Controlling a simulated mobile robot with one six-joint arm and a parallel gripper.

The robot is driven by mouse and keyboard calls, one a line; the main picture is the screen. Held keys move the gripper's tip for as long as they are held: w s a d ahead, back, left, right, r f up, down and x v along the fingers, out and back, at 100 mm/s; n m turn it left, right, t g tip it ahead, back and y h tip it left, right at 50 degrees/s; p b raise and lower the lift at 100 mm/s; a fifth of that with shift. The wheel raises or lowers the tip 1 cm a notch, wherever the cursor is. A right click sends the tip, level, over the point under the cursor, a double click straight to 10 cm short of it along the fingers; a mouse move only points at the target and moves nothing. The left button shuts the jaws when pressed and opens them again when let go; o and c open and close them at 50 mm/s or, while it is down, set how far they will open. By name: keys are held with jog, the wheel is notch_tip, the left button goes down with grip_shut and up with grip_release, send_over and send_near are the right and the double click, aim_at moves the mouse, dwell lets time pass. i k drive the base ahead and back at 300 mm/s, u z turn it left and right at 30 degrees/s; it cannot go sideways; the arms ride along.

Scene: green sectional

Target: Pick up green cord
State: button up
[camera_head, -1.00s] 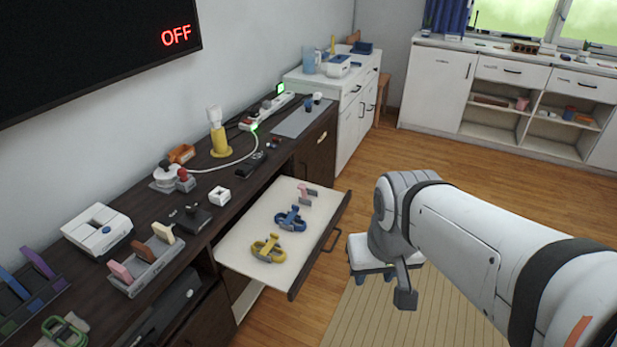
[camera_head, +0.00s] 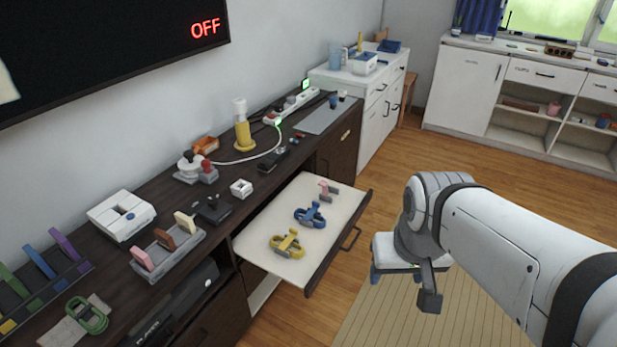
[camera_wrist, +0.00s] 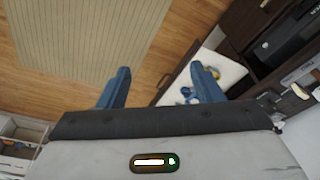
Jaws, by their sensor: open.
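A green cord (camera_head: 86,315), coiled in a loop, lies on a pale pad on the dark cabinet top at the lower left of the head view. In the wrist view I cannot make it out. My gripper (camera_wrist: 160,88) shows in the wrist view with two blue fingers spread wide and nothing between them. It points down over the wooden floor and striped rug.
An open drawer (camera_head: 262,255) juts from the dark cabinet (camera_head: 120,263), holding yellow (camera_head: 287,244), blue (camera_head: 310,215) and pink items. The floor by the rug (camera_head: 400,315) is clear.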

aim_at(90, 310)
jog(key=u, duration=0.3)
jog(key=k, duration=0.35)
jog(key=u, duration=0.75)
jog(key=k, duration=1.05)
jog(key=u, duration=1.05)
jog(key=i, duration=2)
jog(key=z, duration=1.15)
jog(key=i, duration=0.25)
jog(key=z, duration=0.05)
jog(key=k, duration=0.7)
jog(key=z, duration=0.2)
jog(key=i, duration=0.75)
jog(key=u, duration=0.1)
